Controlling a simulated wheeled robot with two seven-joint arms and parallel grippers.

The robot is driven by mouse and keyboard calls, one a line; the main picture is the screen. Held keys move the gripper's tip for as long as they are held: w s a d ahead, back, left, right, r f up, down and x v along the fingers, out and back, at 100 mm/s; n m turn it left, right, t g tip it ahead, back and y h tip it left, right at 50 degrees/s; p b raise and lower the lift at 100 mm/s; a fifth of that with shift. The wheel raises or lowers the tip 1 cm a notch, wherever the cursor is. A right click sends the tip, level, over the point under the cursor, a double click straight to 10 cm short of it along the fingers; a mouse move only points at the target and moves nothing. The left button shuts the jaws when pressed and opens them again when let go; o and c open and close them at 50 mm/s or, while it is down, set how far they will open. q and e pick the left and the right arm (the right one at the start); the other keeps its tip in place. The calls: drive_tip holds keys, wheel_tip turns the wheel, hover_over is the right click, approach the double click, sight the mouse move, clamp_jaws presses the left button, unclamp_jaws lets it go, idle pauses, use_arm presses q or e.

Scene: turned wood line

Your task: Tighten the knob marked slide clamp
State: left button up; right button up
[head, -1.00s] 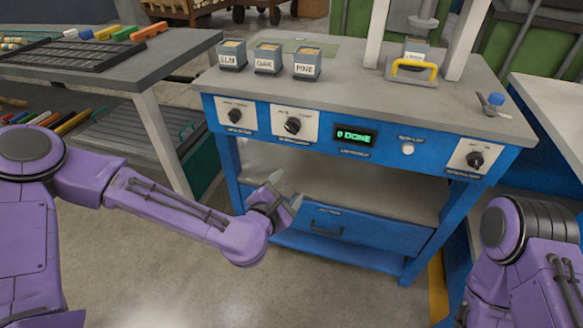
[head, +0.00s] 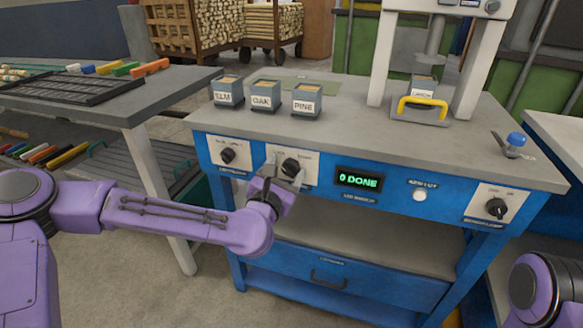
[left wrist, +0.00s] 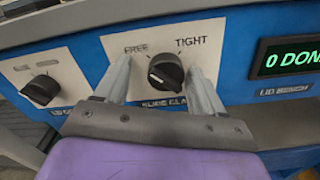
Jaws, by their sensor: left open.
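The slide clamp knob (head: 291,166) is black and round, on a white plate on the front of the blue bench. In the left wrist view the knob (left wrist: 166,70) sits below the words FREE and TIGHT; the label under it is partly hidden. I cannot tell surely which word its pointer faces. My left gripper (head: 279,178) is in front of this plate. It is open, and in the left wrist view its two fingers (left wrist: 160,67) show on either side of the knob, with gaps between them and it. My right gripper is out of view.
Another knob (head: 228,156) is to the left, and a third (head: 497,208) far right. A green display (head: 358,180) reads 0 DONE, beside a white button (head: 419,195). Cups marked ELM (head: 228,97), OAK (head: 263,101) and PINE (head: 307,104) stand on the bench top (head: 350,130).

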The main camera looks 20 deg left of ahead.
use_arm(q)
drive_tip(key=shift+d, duration=0.3)
drive_tip(key=shift+c, duration=1.2)
drive_tip(key=shift+d, duration=0.1)
drive_tip(key=c, duration=0.8)
drive_tip(key=shift+m, duration=0.3)
drive_tip(key=m+p, duration=0.1)
drive_tip(key=m, duration=0.3)
drive_tip(key=m+p, duration=0.1)
drive_tip(key=m, duration=0.4)
drive_tip(key=shift+d, duration=0.1)
drive_tip(key=m+p, duration=0.1)
drive_tip(key=m, duration=0.3)
drive_tip(key=shift+m, duration=0.3)
drive_tip(key=shift+f+m+p, duration=0.15)
drive_tip(key=shift+m+p, duration=0.25)
drive_tip(key=shift+m, duration=1.4)
